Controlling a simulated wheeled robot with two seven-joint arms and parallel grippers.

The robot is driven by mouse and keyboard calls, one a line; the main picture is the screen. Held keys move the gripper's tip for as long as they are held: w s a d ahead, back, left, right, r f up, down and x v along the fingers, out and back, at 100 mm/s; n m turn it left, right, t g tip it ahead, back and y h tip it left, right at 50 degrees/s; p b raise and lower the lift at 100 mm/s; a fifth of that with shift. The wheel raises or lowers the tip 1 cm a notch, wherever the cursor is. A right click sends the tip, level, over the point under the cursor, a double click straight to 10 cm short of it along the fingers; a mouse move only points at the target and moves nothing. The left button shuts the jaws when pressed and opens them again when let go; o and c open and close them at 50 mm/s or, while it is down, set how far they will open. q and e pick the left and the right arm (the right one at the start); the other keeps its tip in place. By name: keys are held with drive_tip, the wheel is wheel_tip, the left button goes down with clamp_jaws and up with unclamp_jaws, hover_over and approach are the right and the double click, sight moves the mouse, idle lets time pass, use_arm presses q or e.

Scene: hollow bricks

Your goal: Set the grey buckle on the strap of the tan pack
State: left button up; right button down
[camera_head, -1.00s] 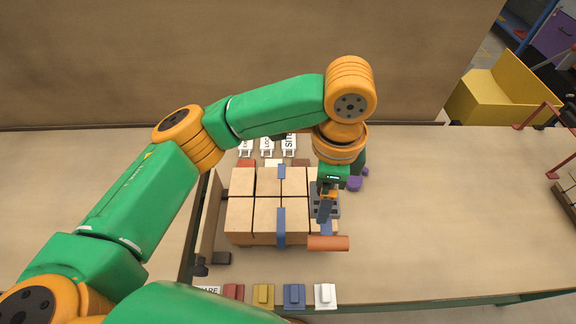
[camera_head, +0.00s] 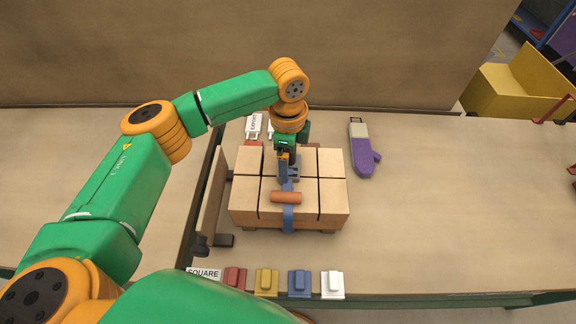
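The tan pack (camera_head: 245,193) is a block of several tan bricks on the table, on low dark supports. A blue strap (camera_head: 288,222) runs over its middle; its far part is hidden behind my gripper. My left gripper (camera_head: 284,168), from the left arm, points down over the pack's middle, in line with the strap. It appears shut on the grey buckle (camera_head: 293,173), mostly covered by the fingers. An orange-brown cylinder (camera_head: 286,197) is just in front of it, over the strap. Whether the buckle touches the strap is unclear. My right gripper is out of view.
A tan upright board (camera_head: 213,200) stands left of the pack. Red, yellow, blue and white (camera_head: 332,284) blocks line the front edge by a "SQUARE" label (camera_head: 203,273). A purple mitten-shaped thing (camera_head: 362,155) lies right of the pack. The table further right is clear.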

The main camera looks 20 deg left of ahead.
use_arm(q)
drive_tip(key=shift+w+r, duration=0.1)
drive_tip(key=o, duration=1.3)
wheel_tip(320, 180, up, 12)
drive_tip(key=shift+r+b, duration=0.1)
drive_tip(key=shift+b, duration=0.8)
